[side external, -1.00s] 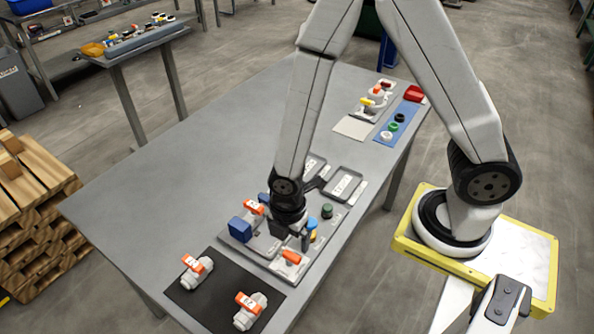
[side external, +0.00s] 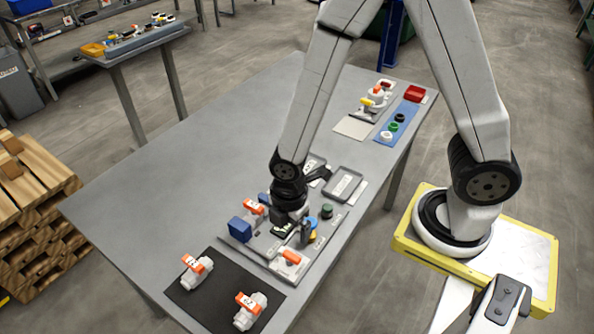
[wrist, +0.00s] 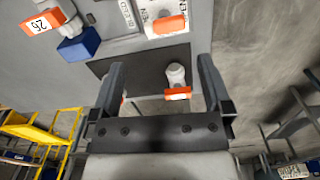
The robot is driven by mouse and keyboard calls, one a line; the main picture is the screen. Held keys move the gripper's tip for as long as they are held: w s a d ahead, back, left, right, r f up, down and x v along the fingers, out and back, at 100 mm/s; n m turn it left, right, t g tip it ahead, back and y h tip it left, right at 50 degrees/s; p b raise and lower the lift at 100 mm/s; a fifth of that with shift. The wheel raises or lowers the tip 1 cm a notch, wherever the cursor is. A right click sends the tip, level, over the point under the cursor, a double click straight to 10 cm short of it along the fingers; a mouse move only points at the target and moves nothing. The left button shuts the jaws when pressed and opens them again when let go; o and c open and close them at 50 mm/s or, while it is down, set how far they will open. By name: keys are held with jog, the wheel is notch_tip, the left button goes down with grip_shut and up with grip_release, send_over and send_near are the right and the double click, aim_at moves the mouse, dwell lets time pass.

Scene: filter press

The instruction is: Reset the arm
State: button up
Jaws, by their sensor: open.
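My gripper (side external: 293,233) is open and hangs over the grey fixture board (side external: 262,253) on the table. In the wrist view, the two fingers of my gripper (wrist: 162,70) stand wide apart with nothing gripped between them. A white valve (wrist: 176,75) with an orange handle shows beyond the gap, on the black mat. In the side view, two white valves with orange handles, one at the left (side external: 196,270) and one at the front (side external: 250,310), rest on the black mat (side external: 212,305). My gripper hides part of the board.
On the board are a blue block (side external: 240,229), an orange-handled valve (side external: 254,208), another orange handle (side external: 291,257) and a green knob (side external: 327,211). Grey trays (side external: 344,184) lie behind. A blue mat (side external: 399,122) and a red bin (side external: 415,94) lie at the far end. The table's left side is clear.

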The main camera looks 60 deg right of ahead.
jog(key=d+r+m+t, duration=0.2)
jog(key=d+r+m, duration=0.8)
jog(key=m, duration=0.7)
jog(key=shift+w, duration=0.45)
dwell(0.9)
